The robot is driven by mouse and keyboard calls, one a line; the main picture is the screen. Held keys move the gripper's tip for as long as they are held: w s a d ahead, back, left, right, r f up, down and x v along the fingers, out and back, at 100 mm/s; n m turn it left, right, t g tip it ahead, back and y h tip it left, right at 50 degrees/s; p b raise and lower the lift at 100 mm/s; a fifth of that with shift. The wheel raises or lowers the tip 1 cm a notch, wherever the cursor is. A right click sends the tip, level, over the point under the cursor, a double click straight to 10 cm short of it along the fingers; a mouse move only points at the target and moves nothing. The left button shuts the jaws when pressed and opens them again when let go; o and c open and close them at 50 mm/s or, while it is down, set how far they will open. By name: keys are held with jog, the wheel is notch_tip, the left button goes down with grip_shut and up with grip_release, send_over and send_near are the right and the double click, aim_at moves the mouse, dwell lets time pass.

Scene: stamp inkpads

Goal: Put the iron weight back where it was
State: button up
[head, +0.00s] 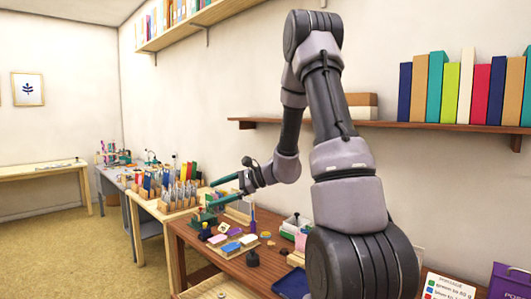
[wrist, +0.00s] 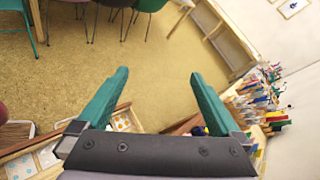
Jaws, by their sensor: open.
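My gripper (head: 213,192) has teal fingers and is open and empty. It is in the air over the left part of the brown work table (head: 190,237), pointing left. In the wrist view its two fingers (wrist: 159,75) stand wide apart, with only floor between them. A small dark, knobbed object (head: 253,258) stands on the table near its front edge, below and right of the gripper. It may be the iron weight, but it is too small to be sure. The gripper is well apart from it.
Coloured inkpads (head: 230,247) lie left of the dark object. A green device (head: 203,218) stands at the table's left end. A rack of colourful items (head: 180,190) stands on the neighbouring table. A wall shelf with books (head: 467,90) is at right. Chairs (wrist: 105,8) stand across the open floor.

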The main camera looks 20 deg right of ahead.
jog(key=s+a+r+n+g+h, duration=0.25)
jog(key=s+r+n, duration=0.6)
jog(key=s, duration=0.55)
jog(key=s+d+r+n+t+h, duration=0.3)
jog(key=s+d+r+n+h, duration=0.2)
jog(key=s, duration=0.7)
notch_tip(320, 180, up, 3)
jog(key=d+h, duration=0.2)
jog(key=h, duration=0.1)
jog(key=shift+d+t, duration=0.35)
jog(key=shift+d, duration=0.05)
jog(key=shift+r, duration=0.1)
